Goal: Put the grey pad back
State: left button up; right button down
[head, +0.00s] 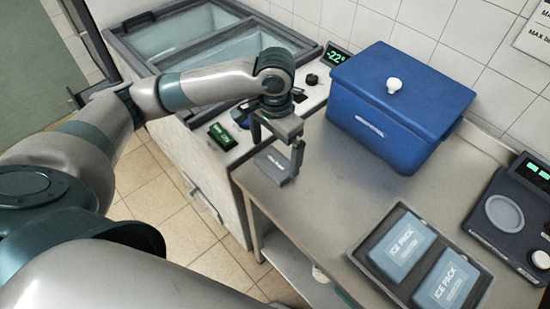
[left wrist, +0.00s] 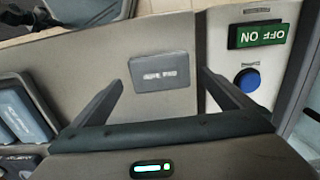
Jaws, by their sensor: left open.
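The grey pad (head: 273,166), a small dark grey slab with a pale printed label, lies on the left end of the grey counter. In the left wrist view the pad (left wrist: 160,71) lies flat between my fingers and looks clear of both. My left gripper (head: 277,152) points down over the pad. Its two fingers (left wrist: 161,80) are spread wide with nothing held between them. In the head view the gripper covers part of the pad's surroundings. My right gripper is in neither view.
A blue lidded box (head: 395,110) stands behind, right of the gripper. A tray (head: 362,262) of ice packs sits at the counter's front. A dark device (head: 520,215) is at far right. A freezer (head: 180,45) with switch panel adjoins the left. Counter between box and tray is clear.

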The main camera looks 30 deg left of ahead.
aim_at(275, 163)
pick_arm(q)
notch_tip(275, 163, up, 8)
jog(key=shift+f, duration=0.15)
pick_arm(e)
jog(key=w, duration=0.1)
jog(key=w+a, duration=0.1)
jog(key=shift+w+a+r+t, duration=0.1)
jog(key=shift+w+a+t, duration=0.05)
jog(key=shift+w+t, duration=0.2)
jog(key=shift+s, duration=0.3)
